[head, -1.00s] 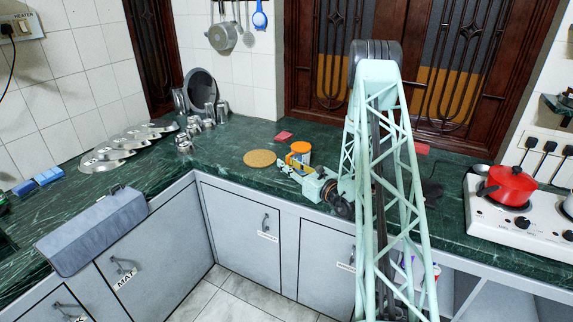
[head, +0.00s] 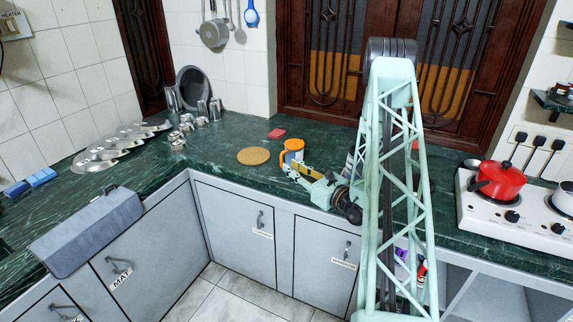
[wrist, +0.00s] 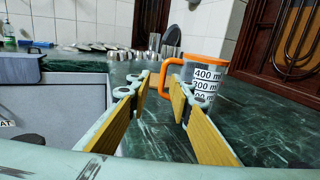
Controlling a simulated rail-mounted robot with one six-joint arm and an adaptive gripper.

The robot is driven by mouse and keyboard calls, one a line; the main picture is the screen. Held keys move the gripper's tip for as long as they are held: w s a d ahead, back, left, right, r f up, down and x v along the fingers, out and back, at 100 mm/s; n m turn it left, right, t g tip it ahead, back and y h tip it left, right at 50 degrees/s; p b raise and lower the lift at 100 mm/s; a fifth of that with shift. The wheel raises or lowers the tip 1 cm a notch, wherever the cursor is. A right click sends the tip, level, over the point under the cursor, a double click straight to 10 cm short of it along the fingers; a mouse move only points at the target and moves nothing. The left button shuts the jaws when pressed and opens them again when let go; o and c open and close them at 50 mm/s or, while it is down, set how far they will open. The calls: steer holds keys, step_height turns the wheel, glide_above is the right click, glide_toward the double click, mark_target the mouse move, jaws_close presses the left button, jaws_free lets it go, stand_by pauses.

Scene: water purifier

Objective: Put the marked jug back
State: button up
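The marked jug is white with an orange rim and handle, and stands upright on the green counter in the head view (head: 292,154). In the wrist view the jug (wrist: 209,88) carries black ml labels, and its handle points left. My gripper (wrist: 163,90) is open and empty, with its yellow-padded fingers spread and low over the counter. The handle shows between the fingertips in the picture; it seems to lie just beyond them, though the exact depth is unclear. In the head view my gripper (head: 291,171) is on the near side of the jug.
A round cork mat (head: 253,156) lies left of the jug, with a red pad (head: 277,133) behind. Steel cups (head: 187,124) and plates stand farther left. A stove with a red pot (head: 499,180) is at the right. The counter's front edge runs close below my gripper.

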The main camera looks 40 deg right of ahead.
steer(key=shift+s, duration=2.2)
